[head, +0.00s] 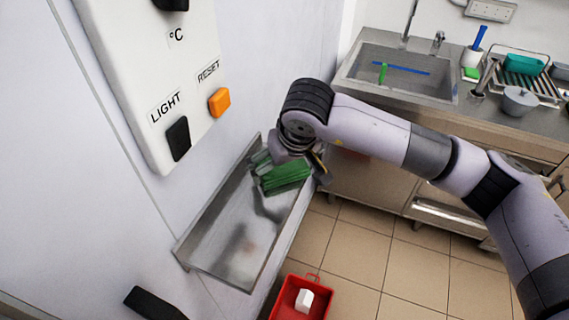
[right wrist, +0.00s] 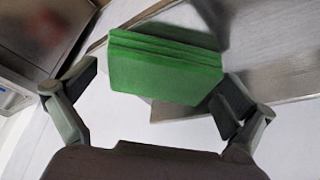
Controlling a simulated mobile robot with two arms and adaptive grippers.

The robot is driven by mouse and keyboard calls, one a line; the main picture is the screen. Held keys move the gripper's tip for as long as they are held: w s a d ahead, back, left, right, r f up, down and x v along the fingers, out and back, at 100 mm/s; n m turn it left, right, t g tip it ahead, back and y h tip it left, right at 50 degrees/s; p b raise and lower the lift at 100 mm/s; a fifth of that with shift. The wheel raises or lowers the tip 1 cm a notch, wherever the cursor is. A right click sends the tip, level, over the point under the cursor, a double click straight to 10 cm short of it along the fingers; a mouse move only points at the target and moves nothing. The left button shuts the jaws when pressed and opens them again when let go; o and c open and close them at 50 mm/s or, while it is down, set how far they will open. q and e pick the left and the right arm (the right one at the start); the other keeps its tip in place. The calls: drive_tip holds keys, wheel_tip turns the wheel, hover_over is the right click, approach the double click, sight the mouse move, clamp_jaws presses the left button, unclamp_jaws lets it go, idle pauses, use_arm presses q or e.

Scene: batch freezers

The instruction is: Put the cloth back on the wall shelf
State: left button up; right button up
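The green folded cloth (head: 286,178) is at the far end of the steel wall shelf (head: 222,232), by the shelf's right rim. In the right wrist view the cloth (right wrist: 165,68) lies between the spread fingers, with a gap at its left end; its right end is close to or touching the other finger. My right gripper (head: 291,167) is open around the cloth, from above and behind it. I cannot tell whether the cloth rests on the shelf floor. The shelf (right wrist: 285,75) shows behind the cloth in the wrist view. My left gripper is not in view.
A white panel with a black light switch (head: 178,138) and an orange reset button (head: 219,102) is above the shelf. A red bin (head: 283,307) holding a white item stands on the floor below. A sink counter (head: 452,112) with dishes is at the back right.

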drive_tip(key=shift+r, duration=0.3)
drive_tip(key=b+v, duration=0.2)
drive_tip(key=v, duration=0.9)
drive_tip(key=shift+s+r, duration=0.2)
drive_tip(key=shift+r, duration=0.15)
